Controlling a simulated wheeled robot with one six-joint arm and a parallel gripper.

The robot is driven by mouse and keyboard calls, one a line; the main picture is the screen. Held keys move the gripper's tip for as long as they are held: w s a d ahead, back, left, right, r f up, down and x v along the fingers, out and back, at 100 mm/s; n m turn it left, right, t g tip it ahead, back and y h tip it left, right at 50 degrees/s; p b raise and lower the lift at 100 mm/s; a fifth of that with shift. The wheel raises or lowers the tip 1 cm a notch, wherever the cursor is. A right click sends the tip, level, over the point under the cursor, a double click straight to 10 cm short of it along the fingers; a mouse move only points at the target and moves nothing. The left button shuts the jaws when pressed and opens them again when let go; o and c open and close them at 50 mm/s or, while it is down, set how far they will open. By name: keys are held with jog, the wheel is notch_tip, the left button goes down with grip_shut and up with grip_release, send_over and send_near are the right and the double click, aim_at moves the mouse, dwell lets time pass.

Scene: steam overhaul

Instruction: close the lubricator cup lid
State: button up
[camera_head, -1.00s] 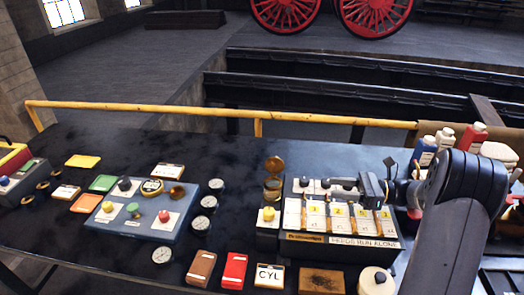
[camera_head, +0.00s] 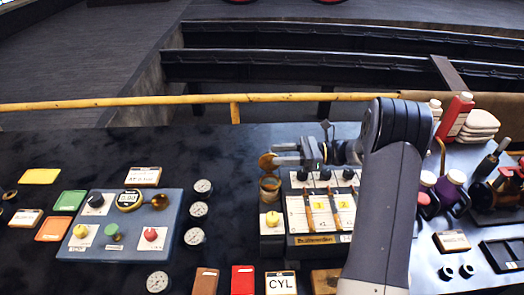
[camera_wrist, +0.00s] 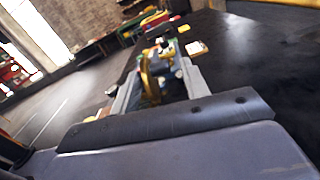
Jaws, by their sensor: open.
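The lubricator cup (camera_head: 270,188) is a small brass cup at the back left corner of the lubricator box (camera_head: 315,240). Its round brass lid (camera_head: 267,162) stands raised, roughly upright, above the cup's back edge. My gripper (camera_head: 276,154) is open, reaching in from the right at the lid's height, with its fingertips close beside the lid. In the wrist view a brass ring-like edge, apparently the lid (camera_wrist: 147,76), shows between the two fingers (camera_wrist: 158,88). I cannot tell whether a finger touches it. My forearm hides the right part of the box.
Several dark knobs (camera_head: 325,174) stand on the box just below my gripper. A yellow knob (camera_head: 272,219) sits in front of the cup. Gauges (camera_head: 198,210) and a blue panel (camera_head: 125,225) lie to the left. Bottles (camera_head: 455,115) stand at the back right.

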jog(key=a+p, duration=0.1)
jog(key=a, duration=0.4)
jog(key=shift+a, duration=0.2)
jog(key=shift+c, duration=0.5)
jog(key=c, duration=0.7)
